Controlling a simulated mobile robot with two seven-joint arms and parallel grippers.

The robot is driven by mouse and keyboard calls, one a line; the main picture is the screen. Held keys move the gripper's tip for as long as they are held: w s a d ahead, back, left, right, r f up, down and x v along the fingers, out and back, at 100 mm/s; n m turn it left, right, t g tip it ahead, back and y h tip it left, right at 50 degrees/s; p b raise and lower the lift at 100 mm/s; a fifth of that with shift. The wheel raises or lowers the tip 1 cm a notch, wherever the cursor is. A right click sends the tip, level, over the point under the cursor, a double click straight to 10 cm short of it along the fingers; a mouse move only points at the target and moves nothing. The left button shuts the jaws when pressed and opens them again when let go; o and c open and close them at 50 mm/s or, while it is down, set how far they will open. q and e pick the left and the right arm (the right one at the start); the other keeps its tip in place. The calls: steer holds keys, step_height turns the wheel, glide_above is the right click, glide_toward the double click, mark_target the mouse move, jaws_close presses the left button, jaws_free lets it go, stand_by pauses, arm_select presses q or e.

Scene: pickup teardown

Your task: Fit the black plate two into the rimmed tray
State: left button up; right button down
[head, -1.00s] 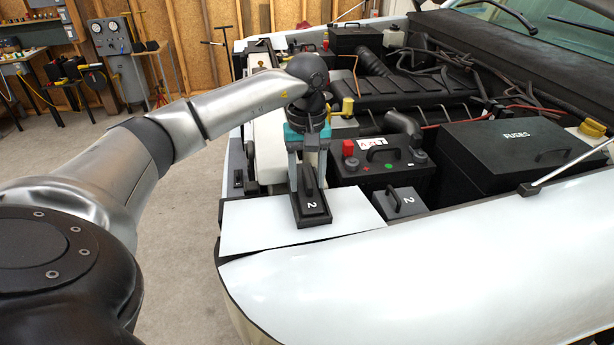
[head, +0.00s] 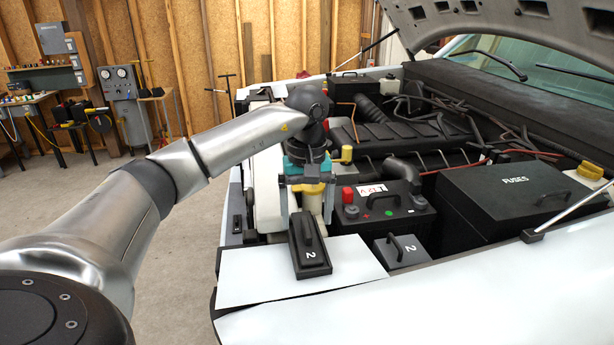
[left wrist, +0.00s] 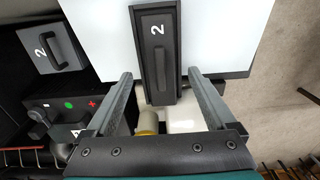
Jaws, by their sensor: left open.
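The black plate two (head: 313,262) is a long black piece with a raised handle and a white 2. It lies on the white fender panel, and in the left wrist view the plate (left wrist: 157,28) sits inside the dark edges of the rimmed tray (left wrist: 138,50). The plate looks level; whether it is fully down I cannot tell. My left gripper (head: 306,208) is open and empty, just behind the plate's far end. In the left wrist view its fingers (left wrist: 160,76) stand apart on either side of the plate's near end, not touching it. My right gripper is out of view.
A dark grey square block with a handle and a 2 (head: 402,250) is right of the tray. Behind it stands the battery (head: 383,215) with a red terminal cap. The fuse box (head: 520,190) is further right. The white panel (head: 255,272) has bare room around the tray.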

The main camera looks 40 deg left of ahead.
mark_target(307, 224)
arm_select(q)
step_height(307, 224, up, 7)
steer(key=shift+r, duration=0.1)
steer(key=shift+r+p, duration=1)
steer(key=shift+r, duration=1.25)
